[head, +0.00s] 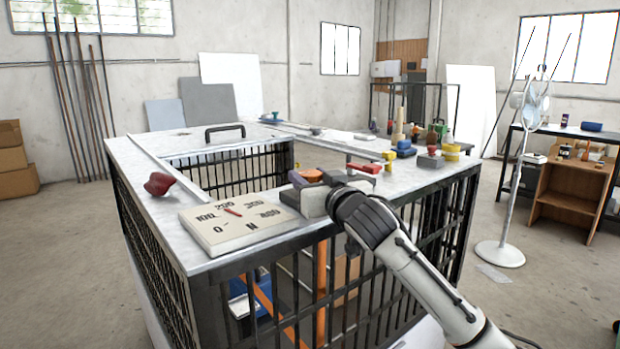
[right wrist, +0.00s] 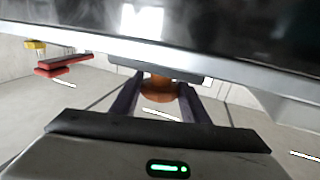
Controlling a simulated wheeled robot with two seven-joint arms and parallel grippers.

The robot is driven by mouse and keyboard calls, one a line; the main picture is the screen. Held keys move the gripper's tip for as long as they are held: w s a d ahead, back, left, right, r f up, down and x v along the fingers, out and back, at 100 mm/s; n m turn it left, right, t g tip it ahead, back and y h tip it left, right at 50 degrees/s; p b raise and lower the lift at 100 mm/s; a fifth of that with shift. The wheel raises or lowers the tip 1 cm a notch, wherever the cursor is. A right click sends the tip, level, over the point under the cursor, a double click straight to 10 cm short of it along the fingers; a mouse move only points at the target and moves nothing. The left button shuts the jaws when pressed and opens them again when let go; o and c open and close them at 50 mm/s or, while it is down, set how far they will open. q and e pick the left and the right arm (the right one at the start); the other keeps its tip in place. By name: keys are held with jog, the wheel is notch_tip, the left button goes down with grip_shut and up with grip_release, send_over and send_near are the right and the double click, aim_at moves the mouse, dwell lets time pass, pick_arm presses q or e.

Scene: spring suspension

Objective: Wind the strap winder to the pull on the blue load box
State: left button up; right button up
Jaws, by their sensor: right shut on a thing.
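My right gripper (head: 298,178) is at the near edge of the metal-topped cage bench. Its dark fingers (right wrist: 158,100) are shut on an orange knob, which I take for the strap winder (right wrist: 158,88); its top also shows in the head view (head: 309,174). A pale dial plate (head: 210,236) lies left of the gripper, marked in N from 0 upward. Its red needle (head: 232,211) points up-left, between 100 and 200. Below the top, behind bars, is a blue box (head: 243,306), partly hidden, with orange straps (head: 321,275) near it. My left gripper is out of view.
A red-handled clamp (head: 364,168) stands just right of the gripper. A dark red object (head: 158,184) lies on the left rim. Bottles and small blocks crowd the right rim. The bench top has a large opening in its middle.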

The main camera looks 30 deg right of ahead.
jog(key=shift+a+h, duration=0.1)
jog(key=shift+h, duration=0.2)
jog(key=shift+m+g+h, duration=0.3)
jog(key=shift+m+h, duration=0.5)
jog(key=m+g+h+b, duration=0.1)
jog(key=m+h, duration=0.1)
jog(key=h, duration=0.1)
jog(key=shift+f+g, duration=0.1)
jog(key=shift+g, duration=0.2)
jog(key=shift+m+g+h+b, duration=1.25)
jog(key=shift+m+g+h, duration=0.45)
jog(key=shift+h, duration=0.4)
jog(key=o, duration=1.1)
jog(key=shift+c, duration=0.2)
